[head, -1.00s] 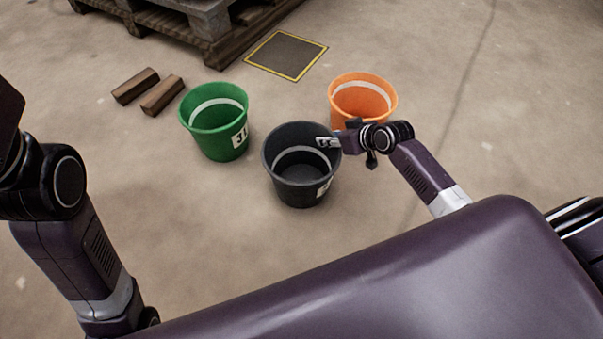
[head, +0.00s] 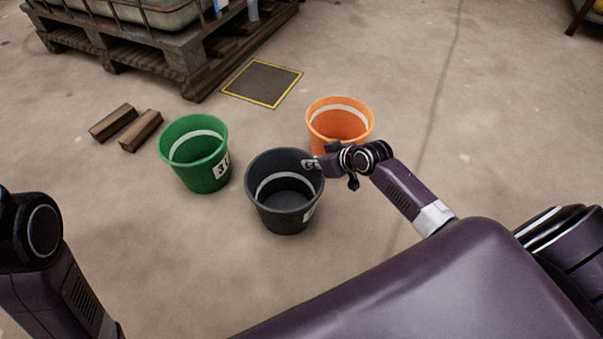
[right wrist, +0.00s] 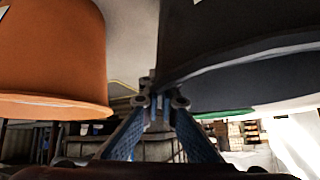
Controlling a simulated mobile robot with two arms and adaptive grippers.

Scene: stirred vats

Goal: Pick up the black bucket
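The black bucket (head: 284,215) stands upright on the floor in the middle of the head view, with a pale band inside and a white label. My right gripper (head: 310,164) is at its upper right rim, its fingertips overlapping the rim. In the right wrist view the bucket (right wrist: 245,35) fills the upper right, upside down, and the fingers (right wrist: 161,102) reach its edge. A small gap shows between the tips; whether they clamp the rim is unclear. My left gripper is out of view; only part of that arm shows.
An orange bucket (head: 340,124) stands close behind my right gripper. A green bucket (head: 203,175) stands left of the black one. Two wooden blocks (head: 126,128), a yellow-edged floor square (head: 262,83) and a pallet (head: 195,75) lie farther back.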

